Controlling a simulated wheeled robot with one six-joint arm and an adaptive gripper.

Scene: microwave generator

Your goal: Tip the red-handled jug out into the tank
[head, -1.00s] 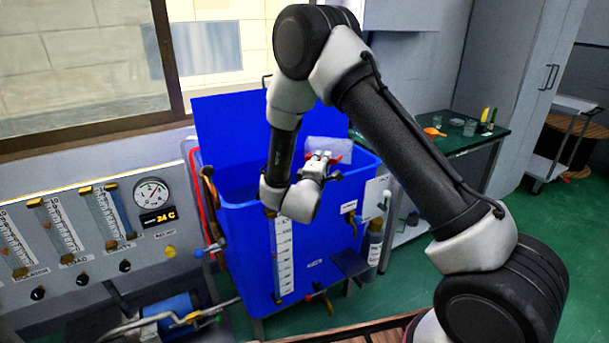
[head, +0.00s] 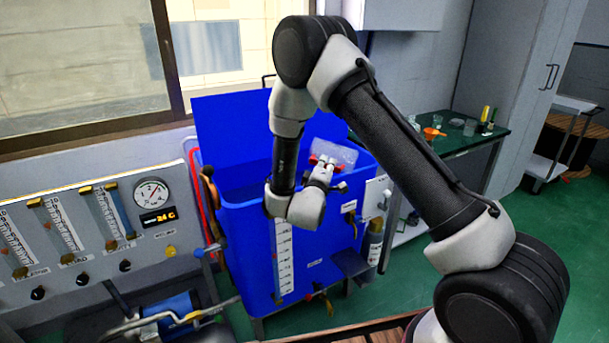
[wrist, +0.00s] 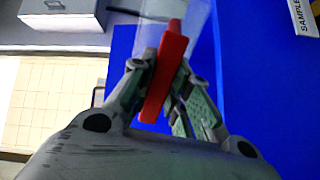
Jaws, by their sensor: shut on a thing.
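The jug (head: 336,152) is clear, with a red handle that shows in the wrist view (wrist: 166,72). My gripper (head: 325,170) is shut on the red handle, one finger on each side of it. The jug is held over the right part of the open blue tank (head: 240,225), near its rim. In the head view the jug looks tilted. The wrist view shows only part of its clear body, at the top. I cannot tell whether liquid is in it or coming out. The tank's raised blue lid (head: 225,125) stands behind.
A panel with a round gauge (head: 151,193) and flow tubes is left of the tank. A green table (head: 460,143) with glassware and an orange funnel (head: 432,132) is at the back right. A trolley (head: 560,140) stands far right. Green floor is clear at right.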

